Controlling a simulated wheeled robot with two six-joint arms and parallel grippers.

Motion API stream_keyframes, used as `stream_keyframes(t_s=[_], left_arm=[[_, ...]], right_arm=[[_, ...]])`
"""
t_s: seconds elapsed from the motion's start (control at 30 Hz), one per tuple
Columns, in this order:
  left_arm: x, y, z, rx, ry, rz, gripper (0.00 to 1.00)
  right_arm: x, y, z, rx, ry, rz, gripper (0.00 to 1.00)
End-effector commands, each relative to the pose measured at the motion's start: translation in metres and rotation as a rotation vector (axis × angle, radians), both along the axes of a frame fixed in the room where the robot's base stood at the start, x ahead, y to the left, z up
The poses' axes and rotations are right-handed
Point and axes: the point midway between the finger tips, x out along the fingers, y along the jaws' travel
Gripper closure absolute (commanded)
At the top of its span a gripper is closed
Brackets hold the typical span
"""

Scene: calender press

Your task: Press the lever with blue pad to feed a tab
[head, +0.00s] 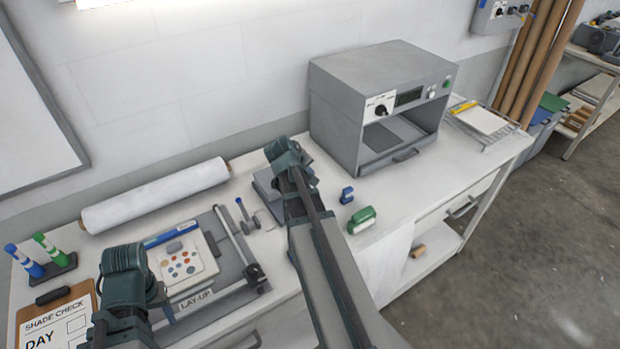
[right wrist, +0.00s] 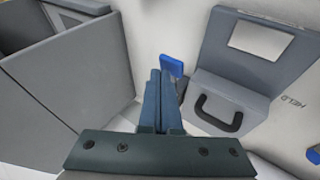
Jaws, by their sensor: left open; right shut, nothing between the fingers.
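The blue pad (right wrist: 171,64) shows in the right wrist view just beyond and slightly right of my right gripper (right wrist: 156,78). My right gripper's fingers are shut together with nothing between them. I cannot tell whether the fingertips touch the pad. In the head view my right wrist (head: 288,158) is over a low grey device (head: 266,186), and it hides the fingers and most of that device, including any lever. My left gripper (head: 163,308) is open and empty beside the lay-up board (head: 235,246), partly hidden by its own wrist.
A grey press (head: 385,105) with an open front stands behind and right. A blue block (head: 347,195) and a green block (head: 362,219) lie right of my right arm. A grey box with a black handle (right wrist: 219,113) is right of the fingers in the wrist view. A white roll (head: 155,195) lies at the back left.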

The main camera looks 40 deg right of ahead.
Motion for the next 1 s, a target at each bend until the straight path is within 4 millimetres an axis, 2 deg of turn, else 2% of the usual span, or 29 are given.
stream_keyframes(t_s=[1.0], left_arm=[[0.0, 0.0, -0.012, 0.0, 0.0, 0.0, 0.46]], right_arm=[[-0.003, 0.0, -0.012, 0.0, 0.0, 0.0, 1.0]])
